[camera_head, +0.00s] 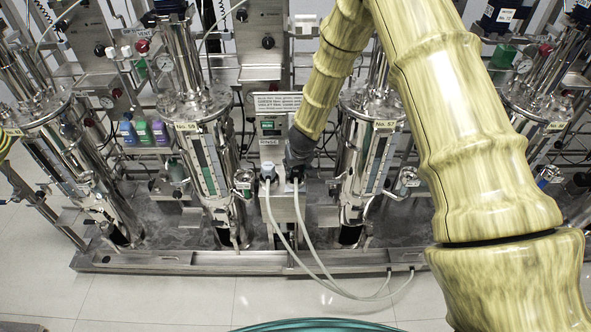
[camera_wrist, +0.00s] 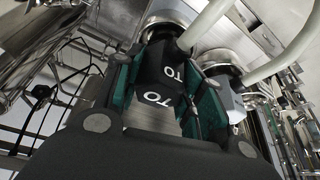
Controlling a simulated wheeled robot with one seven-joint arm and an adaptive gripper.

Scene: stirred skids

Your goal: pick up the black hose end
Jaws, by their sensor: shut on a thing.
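The black hose end (camera_wrist: 160,66) is a dark block with pale "TO" lettering in the wrist view. It lies between the teal-padded fingers of my gripper (camera_wrist: 166,84), which is shut on it. A pale hose (camera_wrist: 205,22) runs up from it. In the head view my gripper (camera_head: 298,158) points down at the steel rinse box (camera_head: 279,205), and the black hose end is mostly hidden beneath it. The hose end appears to be still at its round metal fitting (camera_wrist: 166,22). A grey-white hose end (camera_head: 268,172) sits just left of it.
Steel columns labelled No. 58 (camera_head: 208,150) and No. 57 (camera_head: 370,155) stand on either side of the box. Two pale hoses (camera_head: 318,268) loop down to the skid's front edge (camera_head: 180,262).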

